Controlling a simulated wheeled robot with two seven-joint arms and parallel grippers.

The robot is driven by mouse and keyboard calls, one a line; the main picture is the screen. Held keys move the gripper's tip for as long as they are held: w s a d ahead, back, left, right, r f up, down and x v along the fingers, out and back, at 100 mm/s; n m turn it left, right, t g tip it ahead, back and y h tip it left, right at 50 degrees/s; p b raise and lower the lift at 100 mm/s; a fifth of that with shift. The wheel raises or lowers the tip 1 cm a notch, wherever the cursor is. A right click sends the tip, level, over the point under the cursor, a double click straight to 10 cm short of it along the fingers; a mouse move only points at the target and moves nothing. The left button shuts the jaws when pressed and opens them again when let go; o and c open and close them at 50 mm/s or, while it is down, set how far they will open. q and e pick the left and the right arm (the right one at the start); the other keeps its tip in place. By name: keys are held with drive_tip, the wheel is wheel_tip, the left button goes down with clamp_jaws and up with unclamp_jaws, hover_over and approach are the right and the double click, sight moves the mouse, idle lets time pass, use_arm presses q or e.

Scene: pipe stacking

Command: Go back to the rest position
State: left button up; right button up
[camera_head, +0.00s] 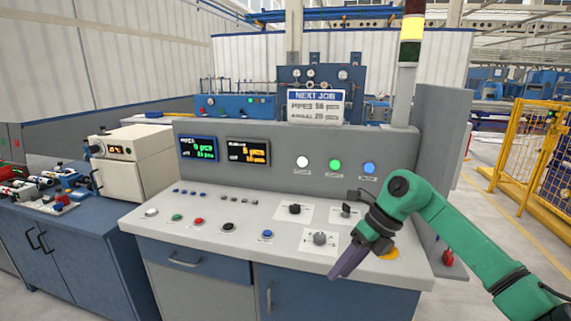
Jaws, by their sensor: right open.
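My right arm comes in from the right, green with dark joints. My right gripper (347,262) is at its end, above the right front part of the control console (210,234). Its dark fingers point down and to the left, and I see nothing held in them. An orange-yellow round part (390,254) on the console shows just right of the gripper. My left gripper is not in view. No pipes can be made out clearly.
The console carries knobs, several buttons and two lit displays (198,148). A signal tower (410,60) rises behind it. A beige box (133,160) and a blue cabinet (60,235) stand left. A yellow fence (535,150) stands right, with open floor before it.

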drive_tip(key=w+a+f+m+t+y, duration=0.6)
drive_tip(key=a+f+m+y, duration=0.2)
drive_tip(key=f+m+y, duration=0.15)
drive_tip(key=s+d+f+m+t+h, duration=0.1)
drive_tip(key=d+f+m+t+h, duration=0.15)
drive_tip(key=d+f+m, duration=0.5)
drive_tip(key=s+d+f+m+t+h, duration=0.15)
drive_tip(key=f+m+h, duration=0.3)
drive_tip(key=f, duration=0.55)
drive_tip(key=s+d+f+m+t+h, duration=0.1)
drive_tip(key=d+f+m+t+h, duration=0.15)
drive_tip(key=d+f+m, duration=0.4)
drive_tip(key=s+d+f+m+g+h, duration=0.2)
drive_tip(key=s+f+m, duration=0.1)
drive_tip(key=s+f, duration=0.55)
drive_tip(key=s+d+f+m+g+h, duration=0.2)
drive_tip(key=s+f+m+g, duration=0.15)
drive_tip(key=s+f, duration=0.5)
drive_tip(key=s+d+f+m+g+h, duration=0.1)
drive_tip(key=s+f, duration=0.4)
drive_tip(key=s, duration=0.8)
drive_tip(key=s+d+f+m+g, duration=0.1)
drive_tip(key=s+f+m+g, duration=0.3)
drive_tip(key=s, duration=1)
drive_tip(key=shift+s+f+g+h, duration=0.15)
drive_tip(key=shift+f+g+h, duration=0.2)
drive_tip(key=shift+g+h, duration=0.05)
drive_tip(key=shift+m, duration=0.25)
